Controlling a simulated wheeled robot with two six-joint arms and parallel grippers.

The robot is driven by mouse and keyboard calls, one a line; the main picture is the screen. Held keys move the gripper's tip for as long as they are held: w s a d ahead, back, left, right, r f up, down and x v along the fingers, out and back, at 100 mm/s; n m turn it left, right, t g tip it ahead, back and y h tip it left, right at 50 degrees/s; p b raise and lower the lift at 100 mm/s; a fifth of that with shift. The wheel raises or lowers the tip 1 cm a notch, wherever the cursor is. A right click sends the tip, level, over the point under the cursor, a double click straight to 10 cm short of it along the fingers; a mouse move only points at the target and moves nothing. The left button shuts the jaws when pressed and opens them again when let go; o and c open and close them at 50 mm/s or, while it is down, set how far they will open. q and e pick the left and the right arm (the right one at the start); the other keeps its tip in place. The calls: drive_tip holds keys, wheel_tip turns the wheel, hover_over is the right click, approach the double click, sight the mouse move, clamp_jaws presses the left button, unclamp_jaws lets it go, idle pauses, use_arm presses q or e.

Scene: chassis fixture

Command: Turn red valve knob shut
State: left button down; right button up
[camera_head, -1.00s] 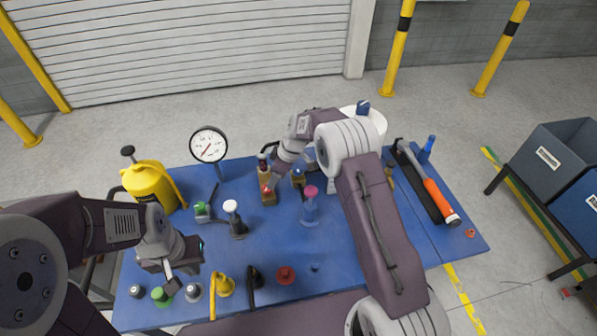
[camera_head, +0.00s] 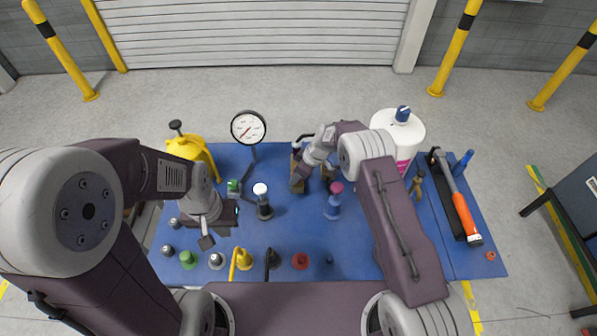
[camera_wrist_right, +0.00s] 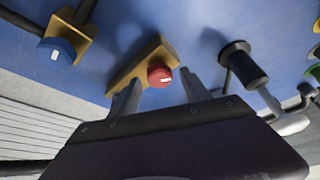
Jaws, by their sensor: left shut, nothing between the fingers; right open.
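The red valve knob (camera_wrist_right: 159,74) sits on a brass valve body (camera_wrist_right: 140,62) in the right wrist view, with a white mark on its face. My right gripper (camera_wrist_right: 160,92) is open, its two fingers apart on either side of the knob; I cannot tell whether they touch it. In the head view, my right gripper (camera_head: 299,183) is over the brass valve, and the knob is hidden. My left gripper (camera_head: 206,241) is shut and empty over the left part of the blue table (camera_head: 285,228).
A blue knob (camera_wrist_right: 55,51) on another brass valve is beside it. A black post (camera_wrist_right: 243,63) stands on the other side. A gauge (camera_head: 248,127), yellow can (camera_head: 190,150), white container (camera_head: 398,135) and hammer (camera_head: 461,205) surround the area. Several small fittings line the front.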

drive_tip(key=shift+a+f, duration=0.15)
drive_tip(key=shift+a, duration=0.05)
drive_tip(key=shift+d, duration=0.1)
drive_tip(key=shift+d, duration=0.15)
drive_tip(key=shift+c, duration=1.4)
clamp_jaws()
